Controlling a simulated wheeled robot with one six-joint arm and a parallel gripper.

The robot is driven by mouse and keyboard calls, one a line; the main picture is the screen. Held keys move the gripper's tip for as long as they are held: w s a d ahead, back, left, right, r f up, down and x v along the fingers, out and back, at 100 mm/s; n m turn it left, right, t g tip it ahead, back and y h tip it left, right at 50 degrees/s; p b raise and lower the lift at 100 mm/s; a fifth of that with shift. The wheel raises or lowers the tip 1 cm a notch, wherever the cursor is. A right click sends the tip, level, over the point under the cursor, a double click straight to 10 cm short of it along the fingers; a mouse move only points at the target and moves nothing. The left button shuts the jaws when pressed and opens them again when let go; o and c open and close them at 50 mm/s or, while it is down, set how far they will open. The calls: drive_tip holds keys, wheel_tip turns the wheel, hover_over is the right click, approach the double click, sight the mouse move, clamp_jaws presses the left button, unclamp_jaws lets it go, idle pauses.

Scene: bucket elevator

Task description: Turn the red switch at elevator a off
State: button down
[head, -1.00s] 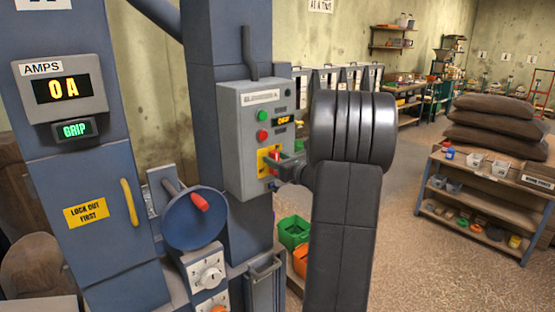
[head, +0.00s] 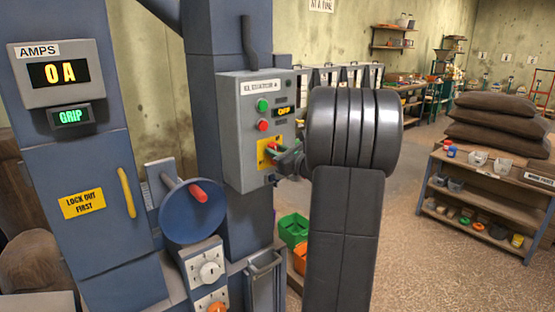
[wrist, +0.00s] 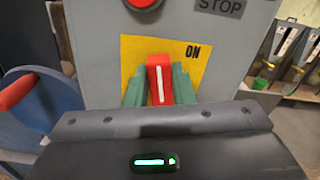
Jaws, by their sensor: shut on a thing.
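The red switch (wrist: 160,74) shows in the wrist view as a red handle with a white line, on a yellow plate (wrist: 134,50). Its line points nearly straight up in that view, left of the word ON. My gripper (wrist: 160,88) has a green finger on each side of the handle and is shut on it. The lower part of the plate is hidden behind my gripper. In the head view the switch sits low on the grey control box (head: 232,130), and my gripper reaches it from the right. The box display (head: 283,111) is lit but hard to read.
A green button (head: 262,105) and a red button (head: 262,125) sit above the switch. A blue handwheel (head: 192,212) stands at lower left. The amps meter (head: 53,74) reads 0 A, with a lit GRIP sign (head: 71,117) below.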

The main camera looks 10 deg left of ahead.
drive_tip(key=n+b, duration=0.4)
drive_tip(key=b, duration=0.1)
drive_tip(key=f+n+b, duration=0.1)
drive_tip(key=n+b, duration=0.3)
drive_tip(key=b, duration=0.2)
drive_tip(key=s+a+f+n+b, duration=0.1)
drive_tip(key=n+b, duration=0.3)
drive_tip(key=b, duration=0.2)
drive_tip(key=shift+s, duration=0.1)
drive_tip(key=n+b, duration=0.3)
drive_tip(key=shift+n, duration=0.3)
drive_tip(key=c, duration=1.2)
unclamp_jaws()
drive_tip(key=shift+c, duration=0.2)
drive_tip(key=shift+d, duration=0.15)
